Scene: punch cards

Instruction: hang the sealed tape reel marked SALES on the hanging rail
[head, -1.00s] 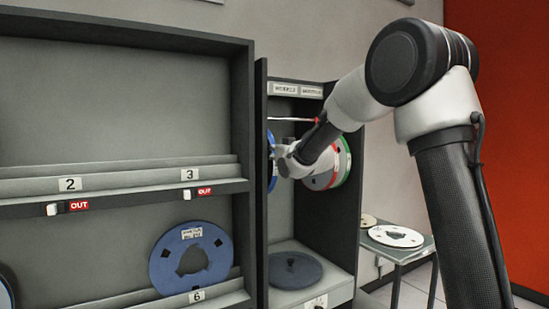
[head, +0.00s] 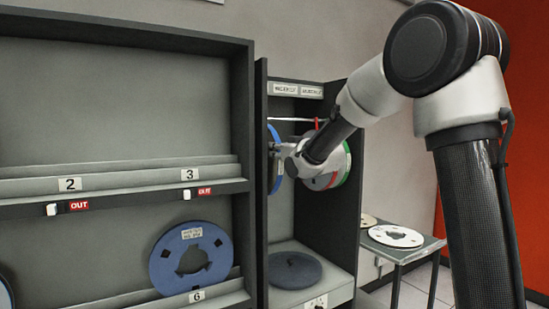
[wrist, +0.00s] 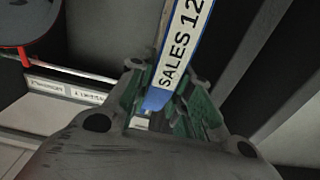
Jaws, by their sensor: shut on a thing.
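The SALES reel (head: 275,176) is a blue disc seen nearly edge-on at the left of the tall cabinet's opening in the head view. In the wrist view its blue edge band (wrist: 184,42) reads "SALES 12", with the rest cut off. My gripper (head: 278,152) is shut on this band, and its green-padded fingers (wrist: 170,108) lie on both sides of it. The hanging rail (head: 290,119) is a thin pale rod across the upper cabinet, close to the reel's top. I cannot tell whether the reel touches the rail.
Reels with green and red edges (head: 345,165) hang at the right of the cabinet, partly behind my arm. A dark round disc (head: 294,270) lies on the cabinet floor. A rack (head: 120,190) with a blue reel (head: 190,272) stands left. A side table (head: 410,250) stands right.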

